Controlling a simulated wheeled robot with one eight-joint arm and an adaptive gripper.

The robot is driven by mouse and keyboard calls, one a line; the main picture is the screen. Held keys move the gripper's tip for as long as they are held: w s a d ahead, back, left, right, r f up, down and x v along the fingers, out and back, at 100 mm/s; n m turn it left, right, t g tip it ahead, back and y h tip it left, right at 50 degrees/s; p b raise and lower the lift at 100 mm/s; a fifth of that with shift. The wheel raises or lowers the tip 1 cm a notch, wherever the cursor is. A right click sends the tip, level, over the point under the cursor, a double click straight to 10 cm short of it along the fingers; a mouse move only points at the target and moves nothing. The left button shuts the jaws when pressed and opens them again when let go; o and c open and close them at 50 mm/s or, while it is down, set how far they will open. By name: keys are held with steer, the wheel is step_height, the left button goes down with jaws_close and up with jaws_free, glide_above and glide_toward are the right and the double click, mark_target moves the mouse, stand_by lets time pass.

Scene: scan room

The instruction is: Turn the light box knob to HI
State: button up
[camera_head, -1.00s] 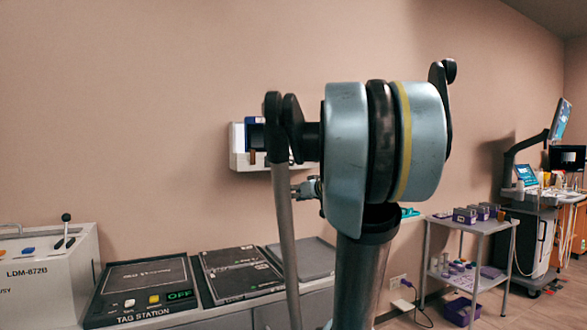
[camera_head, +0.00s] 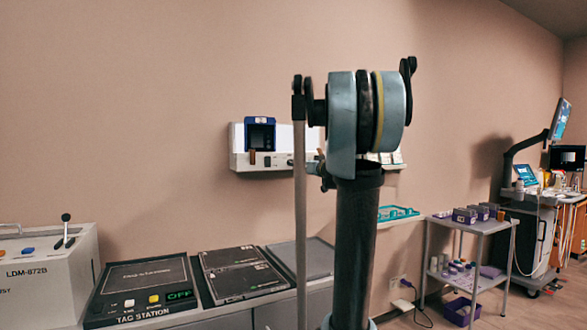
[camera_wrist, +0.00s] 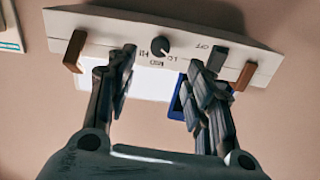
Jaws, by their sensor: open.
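The white light box (camera_head: 238,158) is mounted on the wall, partly hidden behind my arm. In the wrist view the light box (camera_wrist: 100,28) appears upside down. Its round dark knob (camera_wrist: 160,46) has HI, MED and LO labels around it; I cannot tell clearly which one its pointer marks. My gripper (camera_wrist: 160,60) is open, with one fingertip on each side of the knob in the picture. The fingers appear apart from the knob, with no contact visible.
Brown clips (camera_wrist: 75,50) and a dark switch (camera_wrist: 217,58) near OFF flank the knob. A blue-framed holder (camera_head: 260,133) sits on the box. Below are a tag station (camera_head: 140,290) and a teal tray (camera_head: 398,213). A grey cart (camera_head: 470,226) stands right.

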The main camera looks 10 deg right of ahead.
mark_target(292, 164)
steer(key=x, duration=1)
steer(key=shift+w+a, duration=0.1)
steer(key=shift+w, duration=0.05)
steer(key=c, duration=1.1)
